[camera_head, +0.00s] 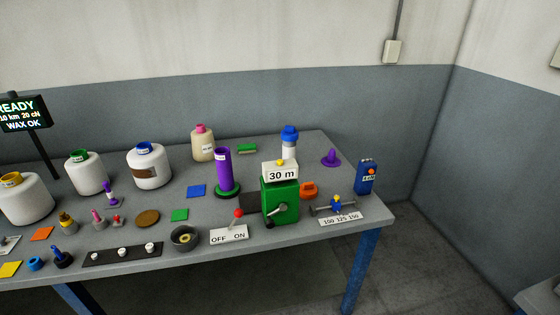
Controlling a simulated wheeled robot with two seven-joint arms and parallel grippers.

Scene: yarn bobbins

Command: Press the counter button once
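A green box (280,197) with a crank on its front stands near the right end of the table. A white display reading "30 m" (281,174) sits on top of it. A small yellow knob or button (281,162) shows at the top of that display. A blue box (366,178) at the table's right edge has a small orange round part (372,171) and a small label too tiny to read surely. Neither of my grippers is in view.
A red-knobbed lever (238,213) on an OFF/ON plate stands left of the green box. A purple tube (223,170) and a blue-capped white bottle (289,142) stand behind. Several large bobbins (149,167) fill the left. The table's front right corner is bare.

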